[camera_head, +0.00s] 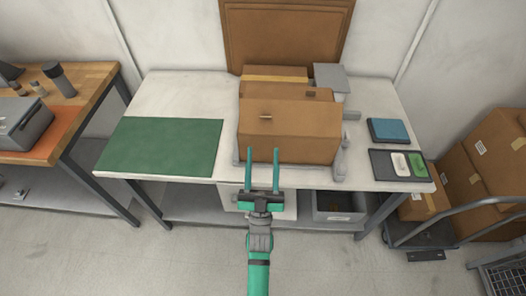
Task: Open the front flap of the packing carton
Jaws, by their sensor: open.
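The brown packing carton (310,148) stands on the white worktable, right of the green mat. A broad brown panel that looks like its front flap (300,116) spans the front part of its top, with a small pale slot or tab near its left side. I cannot tell how far this panel is lifted. My gripper (262,153) points away from me, with its two teal fingers apart and nothing between them. The fingers overlap the lower left of the carton's front face in the picture; I cannot tell whether they touch it.
The green mat (160,146) lies flat and bare on the worktable (180,92). A grey stand (331,78) rises behind the carton. A blue box (389,130) and a dark tray (381,164) lie at right. A cart with cartons (490,160) stands right of the table.

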